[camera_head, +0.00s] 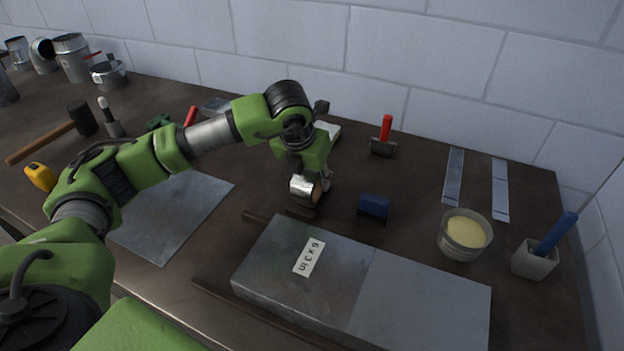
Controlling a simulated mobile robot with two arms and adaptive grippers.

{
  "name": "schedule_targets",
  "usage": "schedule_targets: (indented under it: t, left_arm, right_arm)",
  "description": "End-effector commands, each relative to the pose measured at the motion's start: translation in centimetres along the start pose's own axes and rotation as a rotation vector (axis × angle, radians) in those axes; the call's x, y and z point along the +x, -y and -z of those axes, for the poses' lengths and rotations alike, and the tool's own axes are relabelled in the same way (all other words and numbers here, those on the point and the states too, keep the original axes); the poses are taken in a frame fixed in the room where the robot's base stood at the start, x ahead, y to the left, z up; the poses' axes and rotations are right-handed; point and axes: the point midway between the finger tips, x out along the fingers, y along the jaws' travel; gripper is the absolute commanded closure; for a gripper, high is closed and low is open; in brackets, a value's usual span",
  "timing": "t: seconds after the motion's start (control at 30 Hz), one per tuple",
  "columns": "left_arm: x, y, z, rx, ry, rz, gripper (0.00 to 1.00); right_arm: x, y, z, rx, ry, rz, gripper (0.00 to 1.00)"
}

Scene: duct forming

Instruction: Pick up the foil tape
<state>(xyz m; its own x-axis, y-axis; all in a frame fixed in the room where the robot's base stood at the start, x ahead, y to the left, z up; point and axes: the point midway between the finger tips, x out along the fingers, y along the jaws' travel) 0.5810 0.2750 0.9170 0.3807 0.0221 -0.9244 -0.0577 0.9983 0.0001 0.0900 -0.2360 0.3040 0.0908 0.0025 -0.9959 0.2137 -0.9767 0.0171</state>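The foil tape (301,189) is a small shiny silver roll with a tan core, near the middle of the table behind the large metal duct piece. My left gripper (312,183) points down at the roll, with a finger visible along its right side. It appears shut on the roll; the far finger contact is hidden. A dark patch lies just below the roll, and I cannot tell clearly how far the roll is off the table. My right gripper is not in view.
The grey duct piece (420,290) with a paper label fills the front. A blue block (374,206) is right of the gripper. A red-handled tool (384,140), metal strips (453,175), a yellow-filled bowl (464,236) and a brush cup (533,262) stand right. A flat sheet (175,215) lies left.

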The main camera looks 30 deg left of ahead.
Motion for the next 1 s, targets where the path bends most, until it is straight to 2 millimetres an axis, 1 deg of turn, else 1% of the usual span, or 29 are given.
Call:
schedule_targets:
  t: [0.2,0.27,0.37,0.53,0.57,0.6,0.73,0.9,1.0]
  left_arm:
    - [-3.0,0.1,-1.3,0.0,0.005,0.001,0.94]
    - [-4.1,-0.3,-0.9,0.0,0.003,0.0,0.94]
    - [-6.5,-0.9,-0.3,0.0,0.004,0.0,0.94]
    - [-10.7,-2.0,0.9,0.001,0.005,-0.001,0.94]
    - [-10.7,-2.3,1.8,0.0,0.004,-0.002,0.94]
    - [-11.3,-2.7,2.5,0.0,0.004,-0.003,0.94]
    - [-13.3,-3.5,4.3,0.0,0.004,-0.003,0.94]
    - [-15.2,-4.4,6.0,0.0,0.003,-0.002,0.94]
    - [-15.9,-4.7,6.7,0.0,0.003,0.0,0.94]
  right_arm:
    - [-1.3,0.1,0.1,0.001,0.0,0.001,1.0]
    - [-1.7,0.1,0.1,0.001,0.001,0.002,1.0]
    - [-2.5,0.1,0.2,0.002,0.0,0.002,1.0]
    - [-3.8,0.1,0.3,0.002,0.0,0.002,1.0]
    - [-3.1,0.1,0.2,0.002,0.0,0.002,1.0]
    - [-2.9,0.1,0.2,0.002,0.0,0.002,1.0]
    - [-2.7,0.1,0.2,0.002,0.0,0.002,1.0]
    - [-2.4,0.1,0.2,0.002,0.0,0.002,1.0]
    - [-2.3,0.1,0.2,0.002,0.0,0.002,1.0]
